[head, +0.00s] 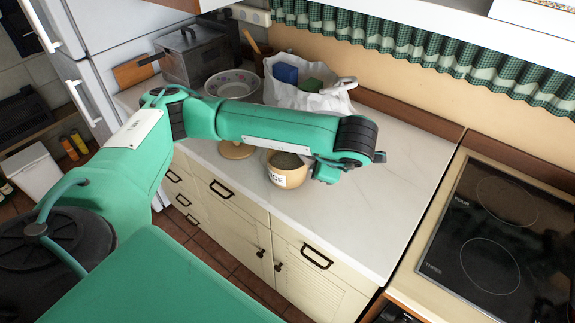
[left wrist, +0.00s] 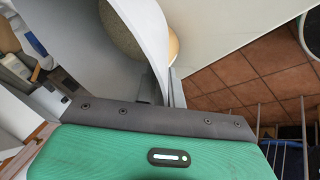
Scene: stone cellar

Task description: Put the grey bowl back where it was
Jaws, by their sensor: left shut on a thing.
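My left gripper (head: 322,172) is low over the white counter, close against the right side of a tan jar (head: 273,176) with a white label ending in "CE". In the left wrist view the fingers (left wrist: 162,92) are shut on a thin, pale grey curved wall (left wrist: 152,38), which I take to be the grey bowl. A speckled surface shows inside the curve, and a tan edge behind it. In the head view my arm and gripper hide most of what is held, and I cannot make out the bowl's outline. My right gripper is not in view.
A tan lid (head: 236,151) lies left of the jar. A patterned bowl (head: 232,84), a white bag (head: 310,98) and a metal box (head: 195,58) stand behind my arm. The counter (head: 400,200) is clear to the right, up to the black hob (head: 500,225).

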